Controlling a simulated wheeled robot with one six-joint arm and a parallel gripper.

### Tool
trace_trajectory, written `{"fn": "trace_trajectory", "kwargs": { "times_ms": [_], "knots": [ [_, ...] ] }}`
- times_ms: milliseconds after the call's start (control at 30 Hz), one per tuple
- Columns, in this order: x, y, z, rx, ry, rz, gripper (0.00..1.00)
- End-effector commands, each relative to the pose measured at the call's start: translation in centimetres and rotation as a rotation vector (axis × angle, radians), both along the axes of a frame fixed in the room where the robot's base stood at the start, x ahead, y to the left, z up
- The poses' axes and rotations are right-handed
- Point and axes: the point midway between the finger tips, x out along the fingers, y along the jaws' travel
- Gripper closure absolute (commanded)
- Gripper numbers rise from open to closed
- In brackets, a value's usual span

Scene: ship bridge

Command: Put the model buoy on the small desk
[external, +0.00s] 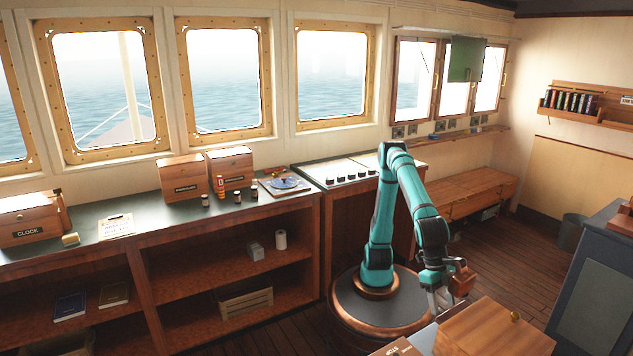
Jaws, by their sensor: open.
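My gripper (440,303) hangs low at the end of my teal arm, by the near desk at the bottom of the external view. It is open, and its fingertips are small and partly hidden here. I cannot pick out the model buoy for certain. A small red-orange upright item (220,187) on the long counter may be it, far to the left of my gripper. A desk top (422,338) shows at the bottom edge, partly cut off; I cannot tell whether it is the small desk.
A wooden box (495,332) stands on the near desk, close to my gripper. A small brown block-like thing (463,281) is just right of it. The long counter (150,215) holds wooden boxes and small jars. A dark cabinet (590,290) stands at right. Floor between is clear.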

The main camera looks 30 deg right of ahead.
Motion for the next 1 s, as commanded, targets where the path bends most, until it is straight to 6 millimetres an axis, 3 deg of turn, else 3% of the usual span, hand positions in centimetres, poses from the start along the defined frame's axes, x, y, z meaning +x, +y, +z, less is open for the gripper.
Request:
{"fn": "trace_trajectory", "kwargs": {
  "times_ms": [400,667,900,1000],
  "knots": [
    [-1.5,-0.5,-4.4,-0.001,-0.001,0.0,0.45],
    [-1.6,-0.5,-4.8,-0.001,-0.002,-0.001,0.45],
    [-1.6,-0.5,-5.0,-0.002,-0.005,0.0,0.9],
    [-1.6,-0.5,-5.0,-0.002,-0.006,0.0,0.93]
  ]
}}
